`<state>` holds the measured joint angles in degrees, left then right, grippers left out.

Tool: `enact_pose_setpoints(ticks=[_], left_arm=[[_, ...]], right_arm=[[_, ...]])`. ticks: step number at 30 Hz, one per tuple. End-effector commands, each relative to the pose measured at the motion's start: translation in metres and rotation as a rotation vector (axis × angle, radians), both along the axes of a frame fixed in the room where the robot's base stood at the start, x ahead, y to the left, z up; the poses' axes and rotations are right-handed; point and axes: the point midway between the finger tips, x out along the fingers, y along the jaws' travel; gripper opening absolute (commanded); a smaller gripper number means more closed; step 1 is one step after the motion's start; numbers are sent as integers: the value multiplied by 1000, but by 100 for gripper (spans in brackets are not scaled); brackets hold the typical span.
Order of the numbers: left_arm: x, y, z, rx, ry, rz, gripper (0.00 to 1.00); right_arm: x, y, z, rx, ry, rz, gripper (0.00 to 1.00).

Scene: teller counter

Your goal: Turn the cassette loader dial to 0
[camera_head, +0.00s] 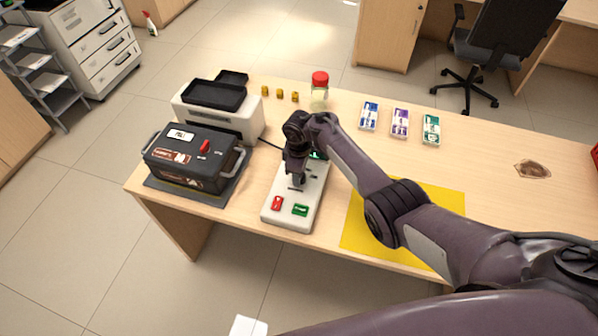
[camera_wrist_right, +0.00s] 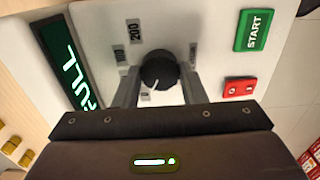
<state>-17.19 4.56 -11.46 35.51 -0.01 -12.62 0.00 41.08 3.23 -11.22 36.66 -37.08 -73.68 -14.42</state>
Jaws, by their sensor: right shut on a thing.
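The white control panel (camera_head: 290,200) lies on the counter, with a green START button (camera_wrist_right: 254,31) and a red button (camera_wrist_right: 239,87). In the right wrist view its black round dial (camera_wrist_right: 158,70) sits between the fingers of my right gripper (camera_wrist_right: 160,82), which is shut on it. A light pointer mark on the dial faces down in that view, towards a small partly hidden label that looks like 0. Labels reading 200 and 100 stand beside the dial. A lit display (camera_wrist_right: 68,62) shows part of a word ending in ULL. My left gripper is not in view.
A dark cassette box (camera_head: 190,158) and a white machine with black trays (camera_head: 222,105) stand left of the panel. A red-lidded jar (camera_head: 320,92) stands behind it. Banknote bundles (camera_head: 400,122) lie at the back right, and a yellow mat (camera_head: 365,235) lies under my right arm.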

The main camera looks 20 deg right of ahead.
Motion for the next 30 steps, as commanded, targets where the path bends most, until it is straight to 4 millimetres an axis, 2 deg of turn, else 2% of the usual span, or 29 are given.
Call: enact_pose_setpoints(ticks=[1,5,14,17,24,30], left_arm=[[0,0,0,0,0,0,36],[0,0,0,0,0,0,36],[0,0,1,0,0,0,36],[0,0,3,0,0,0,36],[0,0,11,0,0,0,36],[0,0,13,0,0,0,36]], right_arm=[[0,0,0,0,0,3,41],[0,0,0,0,0,2,58],[0,0,2,1,-1,1,59],[0,1,10,3,-2,2,59],[0,1,51,3,-2,2,59],[0,1,74,1,0,1,59]])
